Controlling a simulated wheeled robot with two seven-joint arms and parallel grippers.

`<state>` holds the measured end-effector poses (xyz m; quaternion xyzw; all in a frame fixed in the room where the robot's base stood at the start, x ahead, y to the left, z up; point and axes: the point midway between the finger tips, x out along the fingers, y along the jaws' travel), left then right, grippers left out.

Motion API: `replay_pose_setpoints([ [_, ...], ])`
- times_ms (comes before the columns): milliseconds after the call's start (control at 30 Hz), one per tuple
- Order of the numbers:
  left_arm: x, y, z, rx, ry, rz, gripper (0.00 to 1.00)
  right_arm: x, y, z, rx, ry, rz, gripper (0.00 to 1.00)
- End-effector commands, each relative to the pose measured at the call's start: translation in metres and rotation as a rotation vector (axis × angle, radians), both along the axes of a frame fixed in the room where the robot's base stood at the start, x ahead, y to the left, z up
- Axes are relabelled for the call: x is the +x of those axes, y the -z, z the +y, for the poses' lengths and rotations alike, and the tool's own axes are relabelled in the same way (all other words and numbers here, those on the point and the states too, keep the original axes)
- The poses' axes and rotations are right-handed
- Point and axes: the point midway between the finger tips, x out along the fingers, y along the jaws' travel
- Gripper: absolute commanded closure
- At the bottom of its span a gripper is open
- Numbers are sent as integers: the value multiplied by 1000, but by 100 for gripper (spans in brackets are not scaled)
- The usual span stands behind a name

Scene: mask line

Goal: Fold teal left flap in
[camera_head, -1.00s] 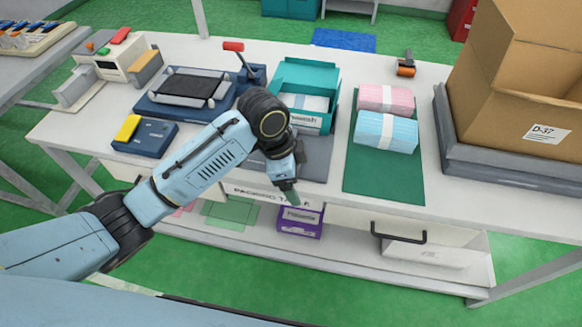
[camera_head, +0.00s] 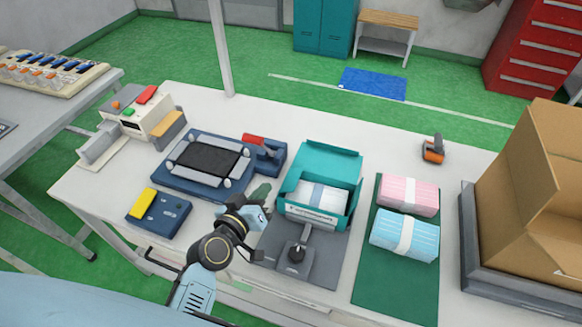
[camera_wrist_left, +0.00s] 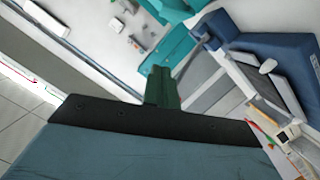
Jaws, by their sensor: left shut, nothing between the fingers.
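The teal box (camera_head: 351,203) stands open on a grey base plate, its lid panel (camera_head: 327,160) raised at the back. A pale pack (camera_head: 322,194) lies inside. The left flap (camera_head: 291,182) stands out at the box's left side. My left gripper (camera_head: 262,190) is just left of the box, its green fingers shut and empty; I cannot tell whether they touch the flap. In the left wrist view the shut fingers (camera_wrist_left: 162,87) point towards a teal panel (camera_wrist_left: 181,44). My right gripper is not in view.
A grey fixture with a black knob (camera_head: 296,254) stands before the box. A blue machine with a red handle (camera_head: 253,140) is left behind the gripper. Pink (camera_head: 408,195) and blue (camera_head: 405,235) mask bundles lie on a green mat (camera_head: 390,283). A cardboard box (camera_head: 545,200) stands right.

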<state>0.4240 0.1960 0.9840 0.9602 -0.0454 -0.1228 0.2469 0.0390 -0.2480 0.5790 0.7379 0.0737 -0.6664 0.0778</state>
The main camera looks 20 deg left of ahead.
Motion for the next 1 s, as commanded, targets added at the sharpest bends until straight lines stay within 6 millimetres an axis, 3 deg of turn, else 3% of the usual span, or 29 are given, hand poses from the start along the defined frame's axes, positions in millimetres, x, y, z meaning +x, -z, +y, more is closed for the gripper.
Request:
replay_pose_setpoints([
  [200,31,6,-6,-3,1,-3,100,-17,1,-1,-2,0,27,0],
  [533,95,21,-17,-2,5,-1,100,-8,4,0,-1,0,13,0],
  [700,94,46,-29,1,6,1,100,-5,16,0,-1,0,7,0],
  [1000,94,56,-36,0,5,0,100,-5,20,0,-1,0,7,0],
])
